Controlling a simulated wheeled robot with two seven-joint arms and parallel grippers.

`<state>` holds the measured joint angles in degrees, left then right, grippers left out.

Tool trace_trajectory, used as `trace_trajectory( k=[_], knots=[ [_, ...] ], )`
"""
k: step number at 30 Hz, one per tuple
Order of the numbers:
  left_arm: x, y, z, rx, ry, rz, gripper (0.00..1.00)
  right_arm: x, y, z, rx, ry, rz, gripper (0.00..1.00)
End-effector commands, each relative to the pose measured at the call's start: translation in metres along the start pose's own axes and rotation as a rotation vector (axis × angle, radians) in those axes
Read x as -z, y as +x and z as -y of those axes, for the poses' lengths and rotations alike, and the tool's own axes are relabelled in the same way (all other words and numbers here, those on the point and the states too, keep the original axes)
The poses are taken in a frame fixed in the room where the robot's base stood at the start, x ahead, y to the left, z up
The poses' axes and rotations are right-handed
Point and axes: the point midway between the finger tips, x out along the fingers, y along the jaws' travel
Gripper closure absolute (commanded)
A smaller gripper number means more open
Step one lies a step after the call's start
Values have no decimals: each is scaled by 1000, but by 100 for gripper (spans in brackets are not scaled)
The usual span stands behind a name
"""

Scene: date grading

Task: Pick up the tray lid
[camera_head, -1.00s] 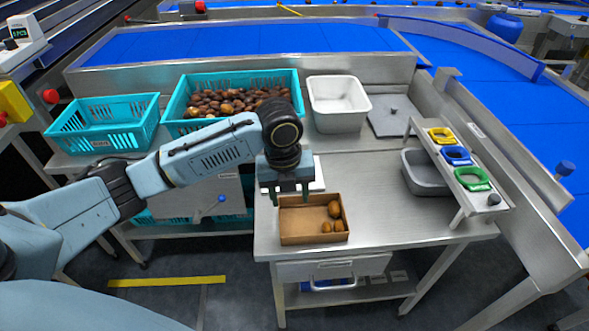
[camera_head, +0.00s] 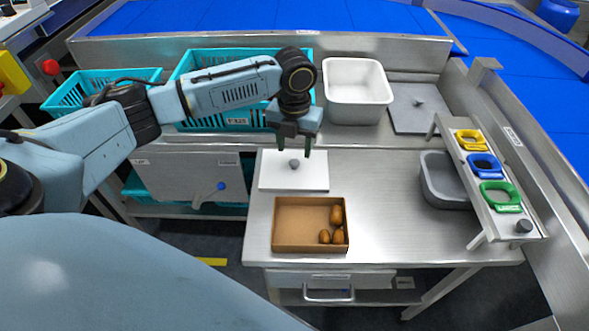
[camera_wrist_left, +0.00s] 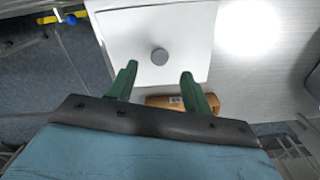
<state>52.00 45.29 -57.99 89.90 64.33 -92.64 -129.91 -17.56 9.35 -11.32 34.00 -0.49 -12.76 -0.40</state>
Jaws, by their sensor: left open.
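A flat white lid (camera_head: 270,180) with a small round grey knob (camera_head: 294,163) lies on the steel table. It also shows in the left wrist view (camera_wrist_left: 185,25), its knob (camera_wrist_left: 159,56) just beyond the fingertips. My left gripper (camera_head: 294,151) points down over the lid, with green fingers apart on either side of the knob in the picture. In the left wrist view the gripper (camera_wrist_left: 158,72) is open and empty, and I see no contact with the knob. A second, grey lid (camera_head: 405,118) with a knob lies at the back right. My right gripper is not in view.
An open brown box (camera_head: 290,248) with several dates stands in front of the white lid. A white bin (camera_head: 357,105) and teal crates (camera_head: 238,121) stand behind. A grey bin (camera_head: 440,195) and a raised rack (camera_head: 470,185) with coloured frames are at right.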

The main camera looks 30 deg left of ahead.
Motion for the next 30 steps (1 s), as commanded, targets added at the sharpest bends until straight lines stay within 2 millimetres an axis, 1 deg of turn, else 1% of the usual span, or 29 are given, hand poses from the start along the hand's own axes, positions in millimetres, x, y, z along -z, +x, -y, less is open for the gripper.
trace_trajectory(
  k=[1,3,6,9,10,13,15,20,21,30],
  knots=[
    [0,2,0,0,0,0,50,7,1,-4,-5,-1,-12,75],
    [1,6,0,-1,0,-1,50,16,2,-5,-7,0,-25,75],
    [2,18,-1,-1,0,-2,50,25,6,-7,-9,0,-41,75],
    [3,35,-2,-2,-1,-2,50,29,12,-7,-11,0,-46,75],
    [3,39,-1,-2,-1,-1,50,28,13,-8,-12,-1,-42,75],
    [3,50,-1,-1,0,-1,50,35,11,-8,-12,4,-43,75],
    [3,53,-1,-1,0,0,50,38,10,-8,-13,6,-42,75],
    [3,53,-1,0,0,1,50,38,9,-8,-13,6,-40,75],
    [3,53,-1,0,0,1,52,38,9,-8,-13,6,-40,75],
    [3,52,-1,-1,0,1,91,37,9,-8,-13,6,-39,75]
  ],
)
